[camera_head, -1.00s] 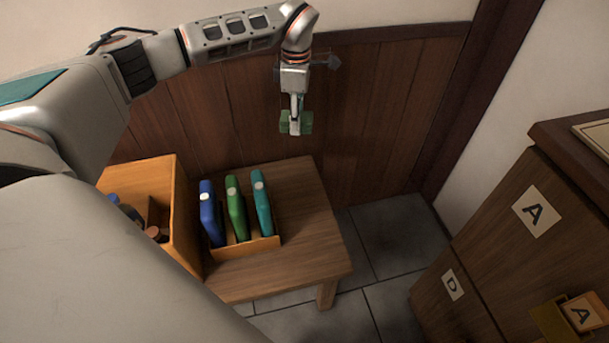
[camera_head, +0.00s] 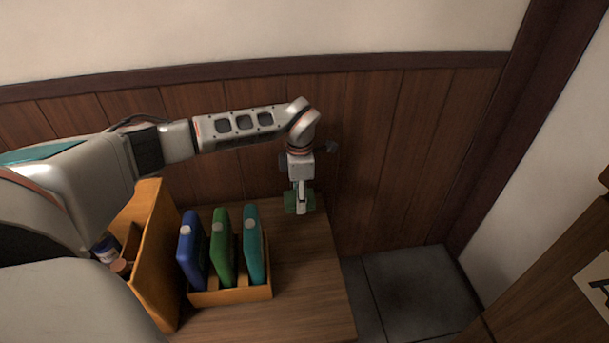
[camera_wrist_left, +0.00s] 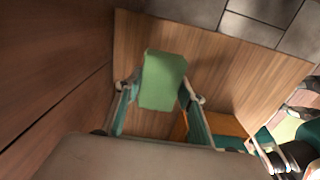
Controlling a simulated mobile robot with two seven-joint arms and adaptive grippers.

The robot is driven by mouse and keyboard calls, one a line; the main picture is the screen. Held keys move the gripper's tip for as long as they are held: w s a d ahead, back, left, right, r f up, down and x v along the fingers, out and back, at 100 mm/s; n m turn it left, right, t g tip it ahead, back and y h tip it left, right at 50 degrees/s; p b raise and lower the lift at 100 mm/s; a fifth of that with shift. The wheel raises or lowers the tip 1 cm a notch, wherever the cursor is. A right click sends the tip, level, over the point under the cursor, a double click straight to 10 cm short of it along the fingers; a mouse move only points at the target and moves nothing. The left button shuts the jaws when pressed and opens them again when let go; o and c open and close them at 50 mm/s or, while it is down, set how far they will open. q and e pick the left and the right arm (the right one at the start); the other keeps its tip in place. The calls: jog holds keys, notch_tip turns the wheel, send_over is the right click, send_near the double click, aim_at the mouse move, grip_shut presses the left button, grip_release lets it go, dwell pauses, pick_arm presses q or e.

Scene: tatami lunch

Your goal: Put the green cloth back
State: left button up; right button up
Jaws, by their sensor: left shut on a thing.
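The green cloth (camera_wrist_left: 163,80) is a folded, block-like piece between the fingers of my left gripper (camera_wrist_left: 158,92) in the left wrist view. In the head view my left gripper (camera_head: 299,200) points down and is shut on the cloth (camera_head: 291,203), at the back of the small wooden table (camera_head: 310,290). The cloth appears over the table's back right part; I cannot tell whether it touches the top.
An orange rack (camera_head: 230,294) holds a blue (camera_head: 192,250), a green (camera_head: 221,250) and a teal book-like item (camera_head: 254,250). An orange box (camera_head: 158,265) with bottles stands left of it. Dark wall panelling (camera_head: 385,150) rises close behind. The table's right side is clear.

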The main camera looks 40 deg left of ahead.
aim_at(300, 218)
pick_arm(q)
jog(key=shift+f, duration=0.3)
jog(key=f+b, duration=0.1)
jog(key=f, duration=0.3)
jog(key=shift+s+f+b, duration=0.2)
jog(key=shift+b, duration=0.1)
jog(key=shift+w+f+b, duration=0.15)
jog(key=shift+f+b, duration=0.15)
jog(key=shift+f, duration=0.55)
jog(key=shift+r, duration=0.3)
pick_arm(e)
jog(key=a, duration=0.1)
jog(key=a+m, duration=0.2)
jog(key=shift+s+r+y, duration=0.1)
jog(key=shift+r+y, duration=0.15)
jog(key=shift+y, duration=0.05)
pick_arm(q)
jog(key=shift+f, duration=0.1)
pick_arm(e)
jog(key=shift+d, duration=0.1)
pick_arm(q)
jog(key=o, duration=1.2)
jog(key=shift+o, duration=0.2)
pick_arm(e)
jog(key=shift+s+d+f, duration=0.1)
jog(key=shift+d+f, duration=0.1)
jog(key=shift+f, duration=0.05)
